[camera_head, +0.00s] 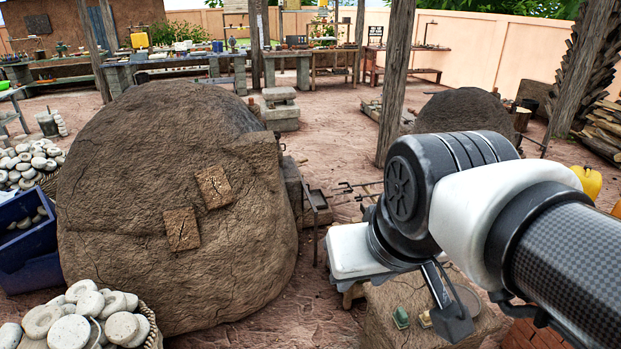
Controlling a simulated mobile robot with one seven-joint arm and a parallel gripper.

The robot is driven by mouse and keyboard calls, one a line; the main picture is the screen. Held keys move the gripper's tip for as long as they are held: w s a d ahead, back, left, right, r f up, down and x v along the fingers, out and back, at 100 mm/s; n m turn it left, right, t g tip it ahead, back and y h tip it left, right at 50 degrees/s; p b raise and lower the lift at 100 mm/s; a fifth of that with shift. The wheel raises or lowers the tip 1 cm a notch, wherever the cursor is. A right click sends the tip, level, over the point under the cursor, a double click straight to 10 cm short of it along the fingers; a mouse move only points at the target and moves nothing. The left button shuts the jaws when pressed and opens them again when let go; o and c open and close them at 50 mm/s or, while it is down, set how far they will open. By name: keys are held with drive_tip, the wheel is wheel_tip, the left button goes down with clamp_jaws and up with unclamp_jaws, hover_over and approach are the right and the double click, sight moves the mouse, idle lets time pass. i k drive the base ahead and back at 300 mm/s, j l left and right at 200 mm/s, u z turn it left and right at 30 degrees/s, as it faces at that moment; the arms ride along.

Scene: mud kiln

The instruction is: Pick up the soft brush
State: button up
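My gripper (448,322) reaches down from the upper right over a mud-brown block (385,333) at the bottom right. A dark finger part shows; my arm hides the rest, so I cannot tell whether it is open or shut. I cannot clearly make out the soft brush. Two small things lie on the block just left of my gripper: a green one (401,318) and a pale yellowish one (425,319). They are too small to identify. A grey round rim (467,300) shows partly behind the gripper.
A large mud kiln (170,200) fills the left middle, with a narrow metal stand (317,205) beside it. A basket of pale discs (100,318) and a blue crate (25,245) stand left. A wooden post (395,85) rises behind my arm. Open ground lies beyond.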

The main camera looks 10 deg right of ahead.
sight(401, 317)
drive_tip(key=z, duration=0.95)
drive_tip(key=u, duration=0.95)
drive_tip(key=z, duration=0.95)
drive_tip(key=i+j+z, duration=0.1)
drive_tip(key=i+j, duration=0.45)
drive_tip(key=i, duration=0.2)
drive_tip(key=u, duration=0.05)
